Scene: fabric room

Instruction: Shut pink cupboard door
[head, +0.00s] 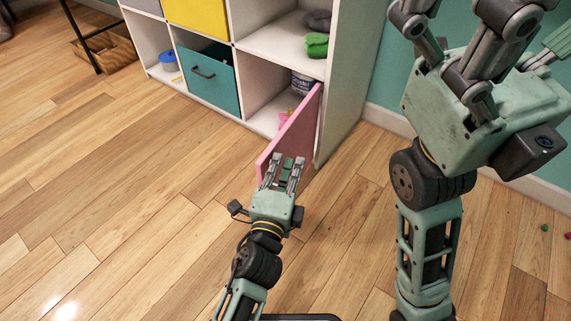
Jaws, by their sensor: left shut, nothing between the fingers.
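The pink cupboard door (294,134) stands open at the lower right compartment of the white shelf unit (343,84), swung out over the floor. My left gripper (289,160) is shut and empty at the lower front end of the door. It overlaps the door's lower edge in the picture; I cannot tell whether they touch. My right gripper (462,40) is raised at the upper right, large in the view. The top edge cuts it off, so its opening is unclear.
A teal drawer (207,78) and a yellow one (197,16) fill other compartments. A tub (302,84) and a pink item (284,115) are in the compartment behind the door. Green and grey items lie above.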

